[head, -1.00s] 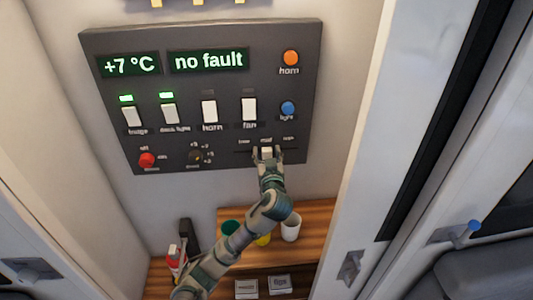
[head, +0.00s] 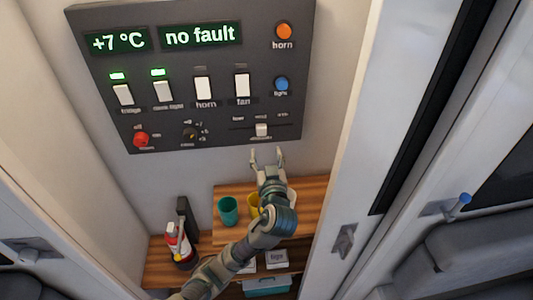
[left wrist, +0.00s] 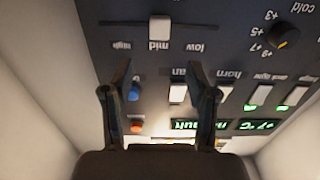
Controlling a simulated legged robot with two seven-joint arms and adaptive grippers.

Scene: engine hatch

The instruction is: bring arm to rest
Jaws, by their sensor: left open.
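My left gripper (head: 267,158) is open and empty in the head view, just below the control panel (head: 215,112) and apart from it. The white slider knob (head: 261,130) sits on the panel right above the fingertips, near the middle of its track. In the left wrist view the panel appears upside down, with the open fingers (left wrist: 160,78) in front of it and the slider knob (left wrist: 159,28) beyond them at the label "mid". My right gripper is not in view.
A wooden shelf (head: 315,190) below holds a green cup (head: 228,211) and a yellow cup, partly hidden by my arm. A red and white bottle (head: 178,245) stands at left. A door frame (head: 375,120) bounds the right. The panel reads "+7 °C" and "no fault".

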